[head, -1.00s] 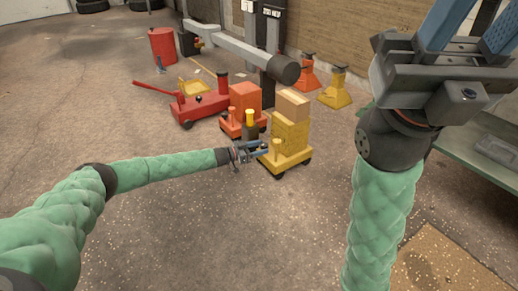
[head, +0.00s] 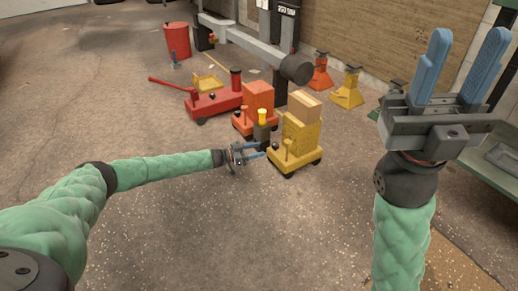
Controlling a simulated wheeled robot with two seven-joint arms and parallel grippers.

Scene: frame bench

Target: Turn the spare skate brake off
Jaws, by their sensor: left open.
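Two wheeled skates stand on the floor in the head view. The yellow skate (head: 308,157) carries a yellow block (head: 301,132) and has a short knobbed post (head: 287,147) at its near left. The orange skate (head: 241,122) behind it carries an orange block (head: 259,96). I cannot tell which is the spare one or how its brake is set. My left gripper (head: 264,150) is open and empty, its blue fingers just left of the yellow skate's post and apart from it. My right gripper (head: 466,38) is raised at the right, open and empty, fingers up.
A dark post with a yellow top (head: 262,124) stands between the skates. A red floor jack (head: 213,104) is behind left. A grey beam with a dark round end (head: 296,69) overhangs the skates. Orange (head: 321,72) and yellow (head: 348,92) stands are behind right. The front floor is clear.

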